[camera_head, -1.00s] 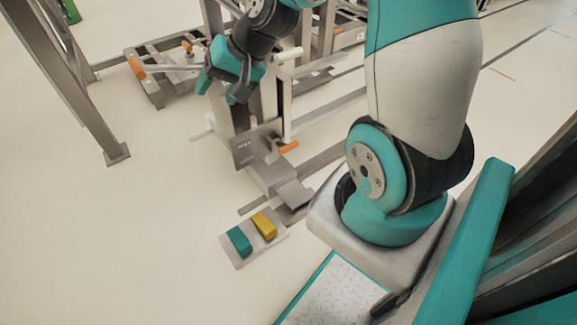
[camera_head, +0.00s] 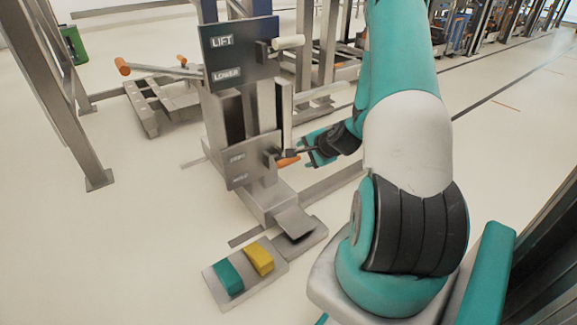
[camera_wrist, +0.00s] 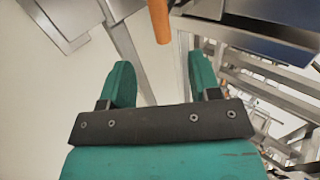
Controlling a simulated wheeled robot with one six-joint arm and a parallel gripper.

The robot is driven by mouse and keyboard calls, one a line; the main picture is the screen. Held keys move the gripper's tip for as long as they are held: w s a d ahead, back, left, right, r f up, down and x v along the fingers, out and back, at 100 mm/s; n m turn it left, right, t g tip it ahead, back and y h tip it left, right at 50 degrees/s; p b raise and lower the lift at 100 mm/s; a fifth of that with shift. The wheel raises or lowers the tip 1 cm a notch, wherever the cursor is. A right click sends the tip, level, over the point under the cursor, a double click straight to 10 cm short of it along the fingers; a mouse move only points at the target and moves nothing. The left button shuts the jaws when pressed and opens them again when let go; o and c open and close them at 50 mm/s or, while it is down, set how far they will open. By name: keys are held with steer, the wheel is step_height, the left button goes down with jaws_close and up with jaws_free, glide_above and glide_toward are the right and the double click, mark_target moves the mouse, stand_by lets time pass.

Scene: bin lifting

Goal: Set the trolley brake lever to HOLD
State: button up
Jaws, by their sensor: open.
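The lever with the orange grip (camera_head: 288,162) sticks out from the right side of the lower grey panel (camera_head: 250,163) on the trolley post, pointing right and slightly down. That panel has two small labels too blurred to read surely. My gripper (camera_head: 308,152) is just right of the orange grip; whether they touch is unclear in the head view. In the wrist view my open green fingers (camera_wrist: 162,78) are empty. The orange grip (camera_wrist: 159,20) shows beyond the fingertips, roughly centred between them.
An upper panel (camera_head: 238,55) marked LIFT and LOWER carries a lever with a white grip (camera_head: 288,42). A plate (camera_head: 245,278) with teal and yellow pedals lies on the floor. Another orange-tipped bar (camera_head: 123,66) is at left. The floor at left is open.

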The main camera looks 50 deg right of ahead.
mark_target(291, 160)
steer(key=b+x, duration=0.4)
steer(key=x, duration=0.9)
steer(key=shift+b, duration=0.3)
jaws_close()
